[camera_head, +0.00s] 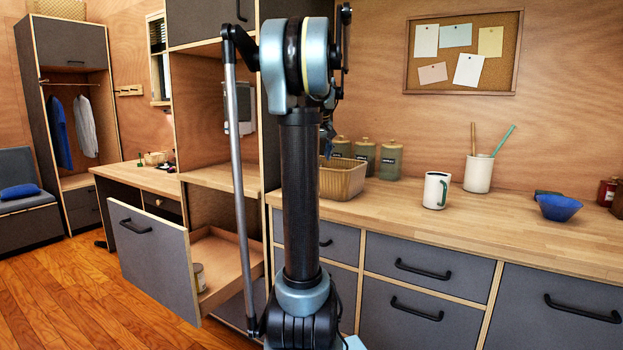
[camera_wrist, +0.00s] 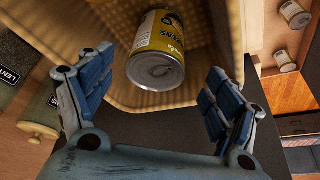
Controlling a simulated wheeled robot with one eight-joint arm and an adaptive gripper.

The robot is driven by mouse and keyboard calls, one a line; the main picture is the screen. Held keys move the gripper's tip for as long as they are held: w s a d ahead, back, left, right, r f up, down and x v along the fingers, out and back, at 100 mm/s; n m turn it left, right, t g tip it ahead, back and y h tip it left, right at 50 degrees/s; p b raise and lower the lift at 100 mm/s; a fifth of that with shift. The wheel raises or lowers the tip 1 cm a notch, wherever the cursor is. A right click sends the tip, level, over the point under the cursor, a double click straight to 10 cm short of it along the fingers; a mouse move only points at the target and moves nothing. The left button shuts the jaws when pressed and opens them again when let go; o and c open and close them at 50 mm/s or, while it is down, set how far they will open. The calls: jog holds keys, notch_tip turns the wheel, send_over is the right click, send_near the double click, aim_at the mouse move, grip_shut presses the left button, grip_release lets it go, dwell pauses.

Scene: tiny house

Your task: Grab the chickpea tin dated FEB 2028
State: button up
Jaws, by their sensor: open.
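A yellow tin (camera_wrist: 160,38) lies in the wicker basket (camera_wrist: 105,12), its silver end facing the wrist camera. Part of its label seems to read "PEAS"; I cannot read a date on it. My gripper (camera_wrist: 158,68) is open, with a blue-padded finger on each side of the tin and gaps between. In the head view the basket (camera_head: 343,181) stands on the counter just right of my arm. My gripper is mostly hidden there behind the arm. Another tin (camera_head: 199,277) stands in the open drawer (camera_head: 232,258); its label is unclear.
Green canisters (camera_head: 391,159) stand behind the basket. A white mug (camera_head: 436,190), a utensil pot (camera_head: 478,174) and a blue bowl (camera_head: 559,207) stand to the right on the counter (camera_head: 500,230). Two round-ended tins (camera_wrist: 285,62) show at right in the wrist view. Bare counter lies in front of the mug.

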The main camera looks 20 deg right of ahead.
jog(key=shift+s+x, duration=0.2)
jog(key=shift+x, duration=3.85)
jog(key=shift+d, duration=0.15)
jog(key=c, duration=1.5)
